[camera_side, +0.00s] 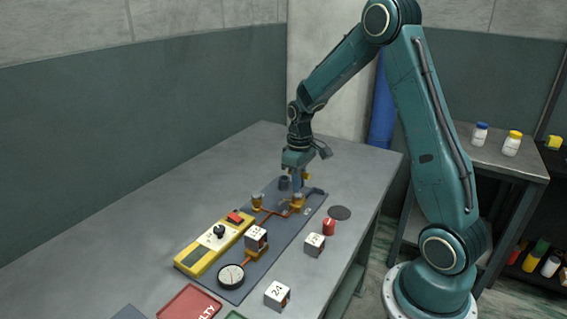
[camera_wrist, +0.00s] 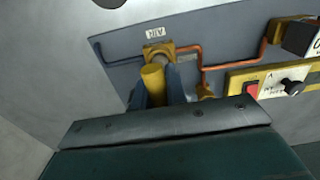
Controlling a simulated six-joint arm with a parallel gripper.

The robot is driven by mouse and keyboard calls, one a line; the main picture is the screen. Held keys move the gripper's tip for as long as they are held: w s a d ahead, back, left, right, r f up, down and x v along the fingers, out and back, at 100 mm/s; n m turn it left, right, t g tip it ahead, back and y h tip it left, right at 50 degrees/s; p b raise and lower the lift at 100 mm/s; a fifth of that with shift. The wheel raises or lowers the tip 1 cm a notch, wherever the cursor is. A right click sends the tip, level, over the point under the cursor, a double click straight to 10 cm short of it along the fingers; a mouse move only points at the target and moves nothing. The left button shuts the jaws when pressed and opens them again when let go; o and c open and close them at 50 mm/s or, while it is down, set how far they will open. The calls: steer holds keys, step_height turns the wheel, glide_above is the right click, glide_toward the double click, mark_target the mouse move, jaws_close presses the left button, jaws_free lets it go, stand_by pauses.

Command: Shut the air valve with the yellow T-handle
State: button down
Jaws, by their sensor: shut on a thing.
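My gripper (camera_side: 297,188) points down at the far end of the blue-grey panel (camera_side: 240,280). In the wrist view its two blue fingers (camera_wrist: 157,92) stand on either side of the yellow T-handle (camera_wrist: 153,78) and are shut on it. The handle sits at a brass valve body (camera_wrist: 158,52), which also shows in the side view (camera_side: 298,203). A small label (camera_wrist: 155,33) beside the valve appears upside down and seems to read AIR. The fingers hide part of the handle, and its exact turn is hard to tell.
A second brass fitting (camera_side: 257,201) stands close by, joined by copper pipe (camera_wrist: 193,65). A yellow control box (camera_side: 215,243), a round gauge (camera_side: 231,276) and a numbered block (camera_side: 256,238) sit on the panel. A red cylinder (camera_side: 329,227) and white cubes (camera_side: 314,245) stand right of it.

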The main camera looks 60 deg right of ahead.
steer(key=shift+m, duration=2)
steer(key=shift+n, duration=0.7)
steer(key=shift+r, duration=0.15)
steer(key=shift+r, duration=2.1)
